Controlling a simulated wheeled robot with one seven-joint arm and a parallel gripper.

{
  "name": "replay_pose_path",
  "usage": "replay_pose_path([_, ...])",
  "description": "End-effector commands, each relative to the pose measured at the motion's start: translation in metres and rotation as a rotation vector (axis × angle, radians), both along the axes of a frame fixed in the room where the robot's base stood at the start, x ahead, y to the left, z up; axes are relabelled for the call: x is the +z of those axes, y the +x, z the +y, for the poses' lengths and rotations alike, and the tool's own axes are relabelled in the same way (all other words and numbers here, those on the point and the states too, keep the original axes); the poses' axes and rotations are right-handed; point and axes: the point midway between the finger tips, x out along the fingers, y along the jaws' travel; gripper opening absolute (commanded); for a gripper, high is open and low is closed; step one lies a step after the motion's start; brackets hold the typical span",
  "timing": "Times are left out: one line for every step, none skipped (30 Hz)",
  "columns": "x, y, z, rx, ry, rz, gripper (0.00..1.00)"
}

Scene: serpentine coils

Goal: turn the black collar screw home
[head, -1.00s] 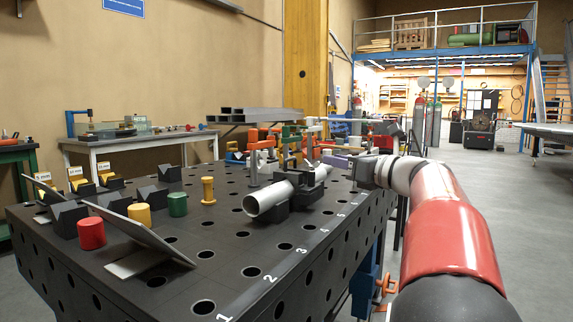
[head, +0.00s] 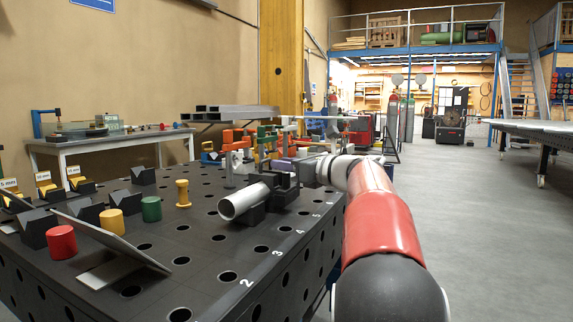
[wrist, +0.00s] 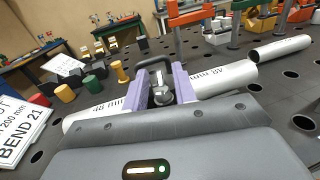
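A silver-white tube (head: 241,203) lies across black supports on the table; it also shows in the wrist view (wrist: 224,77) with printed scale marks. The black collar (head: 283,180) sits around the tube, partly hidden by my gripper. In the wrist view a dark screw with a grey head (wrist: 161,96) stands between my two purple fingers, with a black loop handle (wrist: 155,64) just beyond. My gripper (wrist: 161,84) straddles the screw, fingers apart. Contact with the screw is hard to tell. In the head view my gripper (head: 300,172) is at the collar's right side.
The black perforated table (head: 205,255) carries red (head: 61,242), yellow (head: 111,222) and green (head: 151,209) cylinders, a slanted plate (head: 110,242) and dark V-blocks at left. Orange and green clamps (head: 228,155) stand behind the collar. Open floor (head: 475,240) lies to the right.

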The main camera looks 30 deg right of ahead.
Motion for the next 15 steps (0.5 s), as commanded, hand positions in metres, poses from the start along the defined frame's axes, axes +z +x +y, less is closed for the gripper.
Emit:
replay_pose_path([0.0, -0.0001, 0.0, 0.0, 0.0, 0.0, 0.23])
replay_pose_path([0.0001, -0.0002, 0.0, 0.0, 0.0, 0.0, 0.19])
replay_pose_path([0.0, -0.0002, 0.0, 0.0, 0.0, 0.0, 0.14])
replay_pose_path([0.0001, -0.0003, 0.0, 0.0, 0.0, 0.0, 0.1])
replay_pose_path([0.0001, -0.0003, 0.0, 0.0, 0.0, 0.0, 0.06])
replay_pose_path([0.0001, -0.0003, -0.0001, 0.0, 0.0, 0.0, 0.01])
replay_pose_path([0.0001, -0.0003, -0.0001, 0.0, 0.0, 0.0, 0.0])
replay_pose_path([0.0001, -0.0004, -0.0002, 0.0, 0.0, 0.0, 0.0])
replay_pose_path([0.0001, -0.0004, -0.0002, 0.0, 0.0, 0.0, 0.0])
replay_pose_path([0.0001, -0.0004, -0.0001, -0.001, 0.0, 0.0, 0.0])
replay_pose_path([0.0, -0.0004, -0.0001, -0.002, 0.0, 0.0, 0.0])
replay_pose_path([-0.0001, -0.0005, 0.0001, -0.004, 0.0, 0.0, 0.0])
replay_pose_path([-0.0003, -0.0005, 0.0002, -0.007, 0.0, 0.0, 0.0])
replay_pose_path([-0.0005, -0.0006, 0.0004, -0.01, 0.0, -0.001, 0.0])
replay_pose_path([-0.0007, -0.0008, 0.0005, -0.018, 0.0, -0.001, 0.0])
